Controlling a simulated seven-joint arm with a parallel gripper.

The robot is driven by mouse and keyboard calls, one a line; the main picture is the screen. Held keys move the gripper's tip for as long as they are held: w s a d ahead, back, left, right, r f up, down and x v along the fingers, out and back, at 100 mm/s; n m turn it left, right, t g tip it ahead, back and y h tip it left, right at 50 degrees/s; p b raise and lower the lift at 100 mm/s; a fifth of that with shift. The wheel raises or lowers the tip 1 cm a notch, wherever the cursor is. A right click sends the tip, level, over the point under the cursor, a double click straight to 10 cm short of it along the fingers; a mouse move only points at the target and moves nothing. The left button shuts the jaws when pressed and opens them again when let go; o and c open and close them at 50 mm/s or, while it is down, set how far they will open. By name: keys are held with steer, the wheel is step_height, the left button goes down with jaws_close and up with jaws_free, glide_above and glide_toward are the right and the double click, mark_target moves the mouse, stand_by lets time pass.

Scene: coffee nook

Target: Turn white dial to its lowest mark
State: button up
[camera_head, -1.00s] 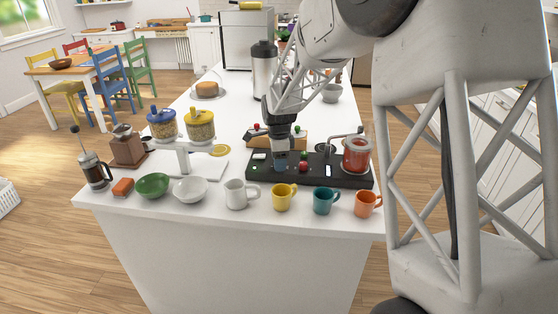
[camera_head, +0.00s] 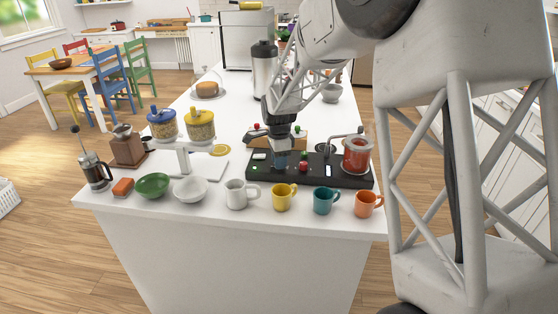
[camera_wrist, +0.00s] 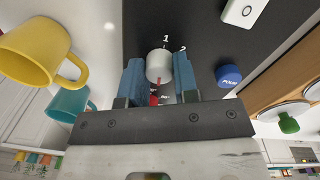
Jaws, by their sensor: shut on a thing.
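The white dial (camera_wrist: 159,65) sits on the black panel (camera_wrist: 205,22) and shows in the wrist view between my two blue fingers. My gripper (camera_wrist: 158,78) is shut on it, one finger on each side; in the head view it (camera_head: 281,160) comes down onto the left part of the black panel (camera_head: 345,181). The printed marks 1 and 2 show beyond the dial. Other marks near the gripper body are partly hidden. I cannot tell which mark the dial points to. The fingers hide the dial in the head view.
A blue button marked POUR (camera_wrist: 228,76) is close to the right finger. A red button (camera_head: 303,167) and a red-filled jar (camera_head: 356,155) stand to the right. Yellow (camera_head: 283,199), teal (camera_head: 323,202) and orange (camera_head: 365,204) mugs line the front edge.

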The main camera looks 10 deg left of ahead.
steer(key=n, duration=0.8)
steer(key=shift+n, duration=0.3)
steer(key=n, duration=0.4)
steer(key=shift+n, duration=0.3)
steer(key=n, duration=0.4)
steer(key=shift+t, duration=0.3)
steer(key=n, duration=0.8)
steer(key=shift+n, duration=0.3)
steer(key=n, duration=0.4)
steer(key=shift+n, duration=0.3)
steer(key=n, duration=0.4)
